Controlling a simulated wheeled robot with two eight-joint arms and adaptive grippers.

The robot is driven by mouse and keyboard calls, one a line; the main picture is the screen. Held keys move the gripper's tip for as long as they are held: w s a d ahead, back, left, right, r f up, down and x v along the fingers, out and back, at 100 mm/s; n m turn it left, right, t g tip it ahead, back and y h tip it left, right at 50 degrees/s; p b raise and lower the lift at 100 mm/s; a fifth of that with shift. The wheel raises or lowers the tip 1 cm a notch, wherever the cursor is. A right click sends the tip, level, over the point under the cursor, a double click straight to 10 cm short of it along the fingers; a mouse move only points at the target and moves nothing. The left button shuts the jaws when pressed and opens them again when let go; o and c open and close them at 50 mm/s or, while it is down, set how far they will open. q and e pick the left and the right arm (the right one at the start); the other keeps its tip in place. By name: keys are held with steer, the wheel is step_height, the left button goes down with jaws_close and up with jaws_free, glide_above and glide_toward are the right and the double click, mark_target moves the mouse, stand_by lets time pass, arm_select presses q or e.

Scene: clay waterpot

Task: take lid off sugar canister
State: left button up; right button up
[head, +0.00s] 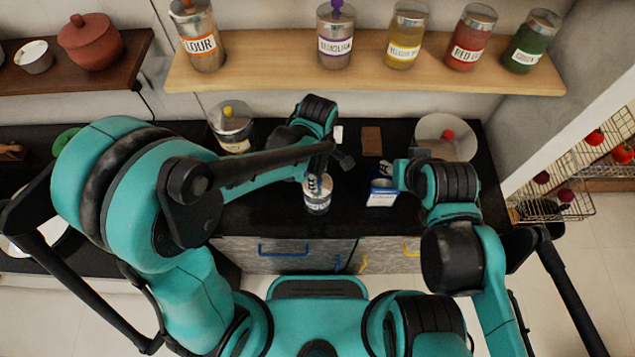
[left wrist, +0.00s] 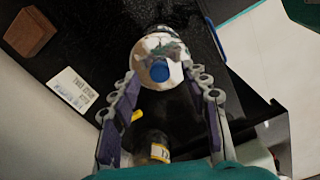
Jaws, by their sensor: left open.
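A small canister (head: 317,204) with a white label stands on the black counter in the head view. I take it for the sugar canister; its label is too small to read. In the left wrist view its lid (left wrist: 153,48) has a blue knob (left wrist: 160,72). My left gripper (head: 320,176) points down at the lid, and in the left wrist view its open fingers (left wrist: 164,80) stand on either side of the knob, with nothing visibly held. My right gripper (head: 401,176) is beside a blue and white box; its fingers do not show clearly.
The blue and white box (head: 381,192) stands right of the canister. A larger jar with a yellow knob (head: 232,128) is behind left. A brown block (head: 371,141) and a white plate (head: 456,128) lie further back. A shelf (head: 280,75) of labelled jars hangs above.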

arm_select(q)
steer(key=shift+f, duration=0.65)
jaws_close()
steer(key=shift+r, duration=0.1)
